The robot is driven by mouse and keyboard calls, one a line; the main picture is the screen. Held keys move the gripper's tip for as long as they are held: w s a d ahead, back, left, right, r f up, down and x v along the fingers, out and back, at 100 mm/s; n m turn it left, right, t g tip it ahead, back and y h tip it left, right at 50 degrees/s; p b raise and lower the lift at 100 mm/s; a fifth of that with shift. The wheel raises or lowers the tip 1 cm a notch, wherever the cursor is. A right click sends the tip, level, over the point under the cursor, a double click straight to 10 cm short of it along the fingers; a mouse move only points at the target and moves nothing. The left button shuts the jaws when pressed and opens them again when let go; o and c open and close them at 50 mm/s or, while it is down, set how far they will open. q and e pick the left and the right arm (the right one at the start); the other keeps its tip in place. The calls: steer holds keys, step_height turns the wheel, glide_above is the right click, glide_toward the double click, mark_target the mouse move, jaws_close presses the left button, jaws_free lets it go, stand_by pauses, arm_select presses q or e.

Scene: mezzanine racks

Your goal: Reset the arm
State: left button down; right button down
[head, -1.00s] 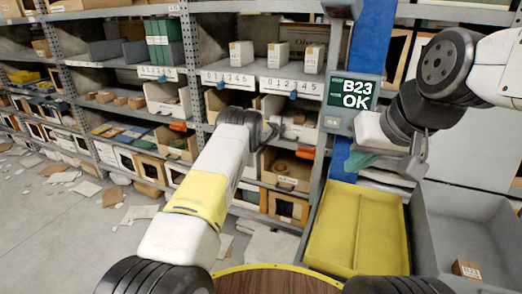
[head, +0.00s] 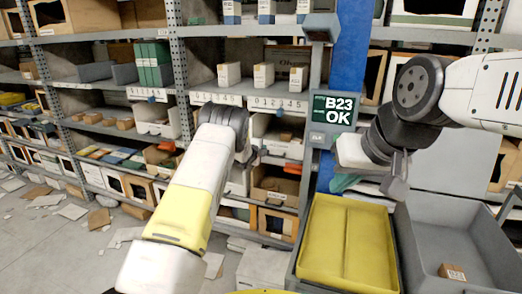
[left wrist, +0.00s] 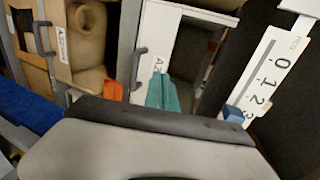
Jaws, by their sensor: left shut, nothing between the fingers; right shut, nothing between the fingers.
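My left arm reaches up from the bottom left in the head view, with a white and yellow forearm. My left gripper (head: 248,152) is small and dark, in front of the rack bins; it is shut with nothing in it. My right arm comes in from the upper right. My right gripper (head: 397,180) points down above the grey tote, shut and empty. In the left wrist view a large grey and black part fills the bottom, and the fingertips cannot be made out.
Racks of labelled bins (head: 278,190) stand behind. A yellow tote (head: 348,245) and a grey tote (head: 413,250) holding a small B23 carton (head: 453,272) stand at the lower right. A screen (head: 337,108) reads "B23 OK". Cardboard scraps (head: 72,211) litter the left floor.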

arm_select(q)
steer(key=s+a+r+n+y, duration=0.1)
steer(key=s+a+r+n, duration=0.2)
steer(key=s+a+r, duration=0.3)
steer(key=s+a+r+n+y, duration=0.2)
steer(key=s+a+r+n, duration=0.15)
steer(key=r, duration=0.45)
steer(key=s+a+r+n+g, duration=0.35)
steer(key=s+r+n, duration=0.4)
steer(key=s, duration=0.75)
steer(key=s+r+n+g, duration=0.1)
steer(key=s+n+g, duration=0.3)
steer(key=s, duration=3.2)
steer(key=n, duration=0.3)
steer(key=shift+d+r+h, duration=0.25)
steer(key=shift+r+h, duration=0.05)
steer(key=shift+h, duration=0.1)
